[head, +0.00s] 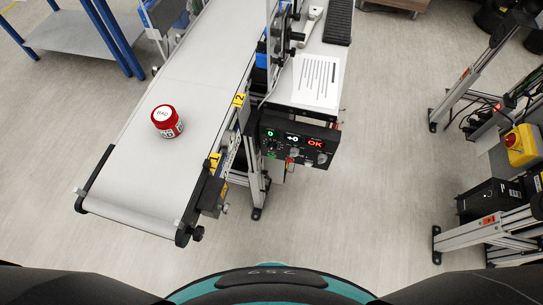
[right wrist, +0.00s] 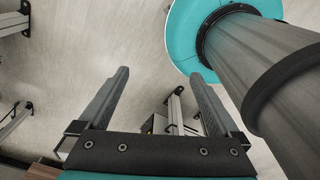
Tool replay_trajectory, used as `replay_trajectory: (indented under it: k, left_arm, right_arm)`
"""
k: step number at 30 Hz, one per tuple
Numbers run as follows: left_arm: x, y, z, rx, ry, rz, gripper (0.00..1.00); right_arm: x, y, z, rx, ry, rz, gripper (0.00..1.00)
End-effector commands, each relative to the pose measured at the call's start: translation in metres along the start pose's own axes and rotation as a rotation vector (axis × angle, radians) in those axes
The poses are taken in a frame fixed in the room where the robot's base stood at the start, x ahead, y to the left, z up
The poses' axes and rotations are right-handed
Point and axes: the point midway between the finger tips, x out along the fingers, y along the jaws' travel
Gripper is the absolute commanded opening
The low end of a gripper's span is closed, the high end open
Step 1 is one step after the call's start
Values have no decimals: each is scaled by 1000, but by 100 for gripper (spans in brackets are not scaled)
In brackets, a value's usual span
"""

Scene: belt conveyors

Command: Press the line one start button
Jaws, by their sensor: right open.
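A black control panel (head: 329,133) hangs on the right side of the conveyor frame in the head view. It has lit displays reading 0, +0 and OK, with several small buttons and knobs below them. The buttons are too small to tell which one starts line one. Yellow tags marked 1 (head: 214,161) and 2 (head: 239,100) sit along the conveyor's right edge. My right gripper (right wrist: 158,73) shows only in the right wrist view, open and empty above the floor, away from the panel. My left gripper is in neither view.
A printed sheet (head: 316,81) lies above the panel. A yellow box with a red button (head: 521,145) stands at the far right among metal frames. Floor right of the panel is clear.

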Motion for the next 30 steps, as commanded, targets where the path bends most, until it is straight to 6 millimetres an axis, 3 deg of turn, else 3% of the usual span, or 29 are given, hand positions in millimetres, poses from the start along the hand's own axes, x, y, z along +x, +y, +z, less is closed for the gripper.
replay_trajectory:
  k: [6,30]
  left_arm:
    - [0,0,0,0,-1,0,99]
    - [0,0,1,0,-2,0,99]
  right_arm:
    - [0,0,0,0,0,0,96]
    - [0,-1,0,-2,-1,-1,6]
